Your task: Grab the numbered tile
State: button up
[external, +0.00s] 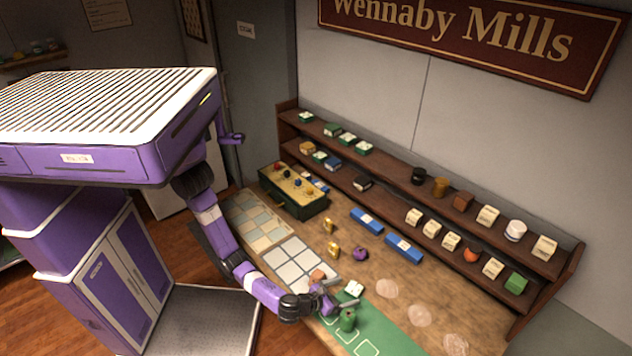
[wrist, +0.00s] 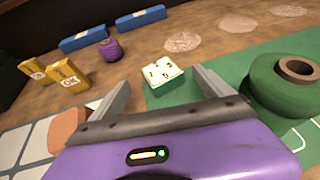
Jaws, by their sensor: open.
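The numbered tile (wrist: 163,75) is a small block with a white top bearing black digits and a green lower part. It lies on the counter at the edge of the green mat (wrist: 222,75), and it also shows in the external view (external: 354,288). My gripper (wrist: 162,85) is open, with one finger on each side of the tile in the wrist picture and nothing held. In the external view my gripper (external: 337,301) is low over the counter, close to the tile. I cannot tell whether the fingers touch it.
A green spool-like object (wrist: 285,85) stands close to the right finger. An orange-brown piece (wrist: 68,130) lies on the white grid (wrist: 30,140) at left. Yellow blocks (wrist: 68,78), a purple jar (wrist: 110,49) and blue boxes (wrist: 84,39) are farther back. Shelves (external: 440,210) line the wall.

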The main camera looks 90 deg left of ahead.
aim_at(353, 288)
jog(key=shift+x, duration=1.85)
jog(key=shift+r, duration=0.15)
jog(key=c, duration=1.5)
jog(key=shift+c, duration=0.2)
